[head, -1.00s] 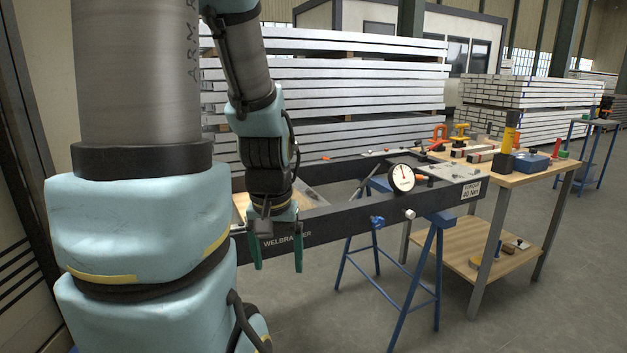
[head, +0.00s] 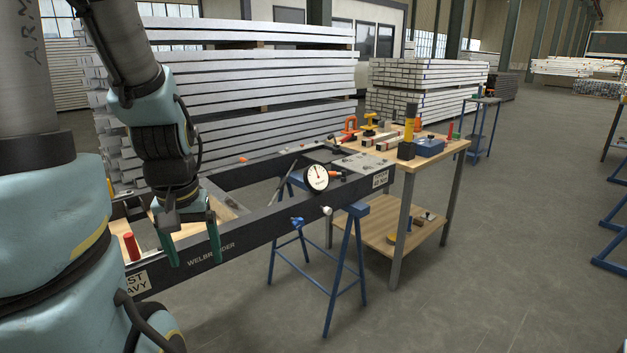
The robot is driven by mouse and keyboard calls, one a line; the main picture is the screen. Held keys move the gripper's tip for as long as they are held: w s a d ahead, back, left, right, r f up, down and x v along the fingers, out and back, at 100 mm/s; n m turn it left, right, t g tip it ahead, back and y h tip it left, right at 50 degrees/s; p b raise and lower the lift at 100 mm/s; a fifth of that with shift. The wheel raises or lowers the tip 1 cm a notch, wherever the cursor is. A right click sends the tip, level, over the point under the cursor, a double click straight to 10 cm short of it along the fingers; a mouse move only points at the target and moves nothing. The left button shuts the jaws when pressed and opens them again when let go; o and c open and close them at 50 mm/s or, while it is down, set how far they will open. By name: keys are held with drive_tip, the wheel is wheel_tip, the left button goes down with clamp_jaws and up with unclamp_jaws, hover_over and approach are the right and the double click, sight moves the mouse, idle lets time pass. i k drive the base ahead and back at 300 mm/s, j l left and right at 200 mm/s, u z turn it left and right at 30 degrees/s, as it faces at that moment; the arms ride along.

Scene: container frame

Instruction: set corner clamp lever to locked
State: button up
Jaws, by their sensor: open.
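A dark rectangular frame (head: 262,230) marked WELBRANDER lies across blue trestles. A thin grey rod (head: 284,183) leans beside the dial. I cannot tell which part is the corner clamp lever, nor its setting. A red upright grip (head: 131,246) stands at the frame's near left corner.
A wooden workbench (head: 448,150) with clamps, a blue box (head: 428,147) and a yellow-black tool (head: 408,135) stands right of the frame. A blue trestle (head: 340,262) supports the frame. Stacked metal bars (head: 240,80) fill the back.

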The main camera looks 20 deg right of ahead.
sight(343, 174)
drive_tip(key=i+l+u, duration=0.15)
drive_tip(key=l+u, duration=0.2)
drive_tip(key=l, duration=0.45)
drive_tip(key=l+u, duration=0.35)
drive_tip(key=l, duration=0.4)
drive_tip(key=l+u, duration=0.4)
drive_tip(key=l, duration=0.45)
